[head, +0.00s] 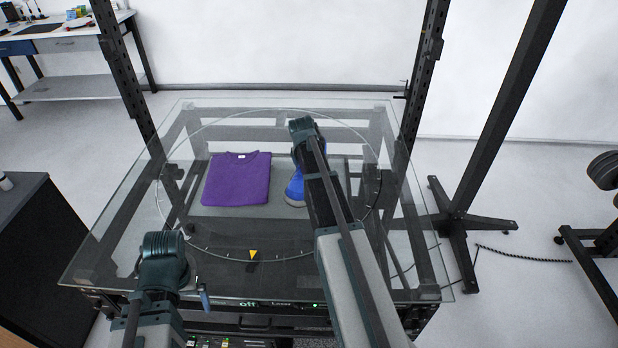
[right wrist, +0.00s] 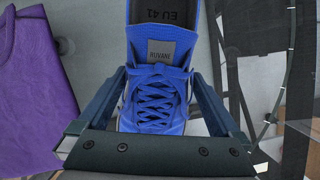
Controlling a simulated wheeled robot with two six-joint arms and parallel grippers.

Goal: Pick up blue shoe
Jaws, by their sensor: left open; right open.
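The blue shoe (head: 295,190) rests on the glass turntable (head: 230,222), partly hidden behind my right arm in the head view. In the right wrist view the shoe (right wrist: 157,85) shows its laces and a grey tongue label, with its opening at the top of the picture. My right gripper (right wrist: 158,76) is open, with one finger on each side of the shoe's laced part; I cannot tell whether they touch it. My left gripper (head: 203,296) is open and empty near the front left edge of the table, away from the shoe.
A folded purple shirt (head: 236,180) lies left of the shoe and also shows in the right wrist view (right wrist: 30,95). Dark frame posts (head: 425,70) rise at the sides of the turntable. The glass between shirt and front edge is clear apart from a yellow marker (head: 253,255).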

